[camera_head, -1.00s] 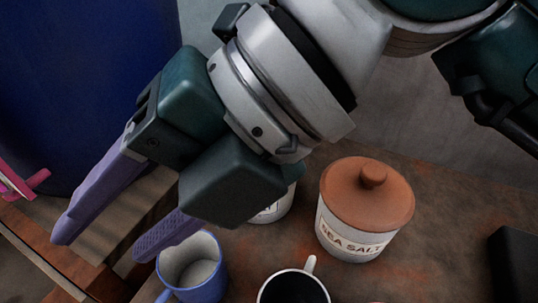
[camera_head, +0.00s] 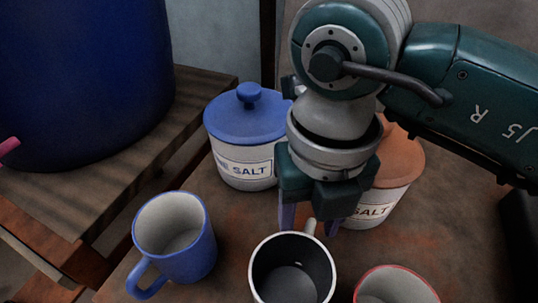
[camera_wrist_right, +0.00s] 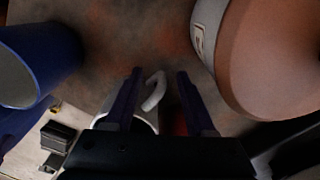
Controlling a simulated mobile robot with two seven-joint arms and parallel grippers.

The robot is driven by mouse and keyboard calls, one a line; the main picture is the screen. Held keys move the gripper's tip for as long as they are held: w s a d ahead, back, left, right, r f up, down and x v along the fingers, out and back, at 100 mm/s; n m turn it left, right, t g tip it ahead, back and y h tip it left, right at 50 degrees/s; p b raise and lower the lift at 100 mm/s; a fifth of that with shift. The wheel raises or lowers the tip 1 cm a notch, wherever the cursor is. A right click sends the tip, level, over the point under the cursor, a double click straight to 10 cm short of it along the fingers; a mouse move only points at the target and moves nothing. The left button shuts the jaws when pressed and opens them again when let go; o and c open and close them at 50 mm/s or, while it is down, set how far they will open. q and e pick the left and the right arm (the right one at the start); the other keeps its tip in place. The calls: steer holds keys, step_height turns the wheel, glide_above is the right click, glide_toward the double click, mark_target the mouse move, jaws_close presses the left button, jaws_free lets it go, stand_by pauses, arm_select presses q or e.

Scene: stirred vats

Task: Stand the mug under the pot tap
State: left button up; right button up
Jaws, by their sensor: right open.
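The pot is a large blue vat (camera_head: 85,80) at the upper left, and a pink part, perhaps its tap (camera_head: 8,146), shows at the left edge. Three mugs stand on the brown surface: a blue mug (camera_head: 195,250), a white mug with a dark inside (camera_head: 257,283), and a red-rimmed mug (camera_head: 395,272) cut off below. My right gripper (camera_head: 308,224) is open, pointing down just behind the white mug. In the right wrist view its purple fingers (camera_wrist_right: 159,73) stand on either side of the white mug's handle (camera_wrist_right: 160,88), apart from it. My left gripper is not in view.
A blue-lidded salt jar (camera_head: 243,180) stands behind my right gripper, left of it. A terracotta-lidded salt jar (camera_head: 408,160) stands close on its right, partly hidden. The vat rests on a wooden stand (camera_head: 205,85). A dark box edge (camera_head: 520,225) is at the right.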

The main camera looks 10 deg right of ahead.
steer(key=shift+f, duration=0.85)
steer(key=shift+c, duration=0.3)
jaws_close()
stand_by(0.5)
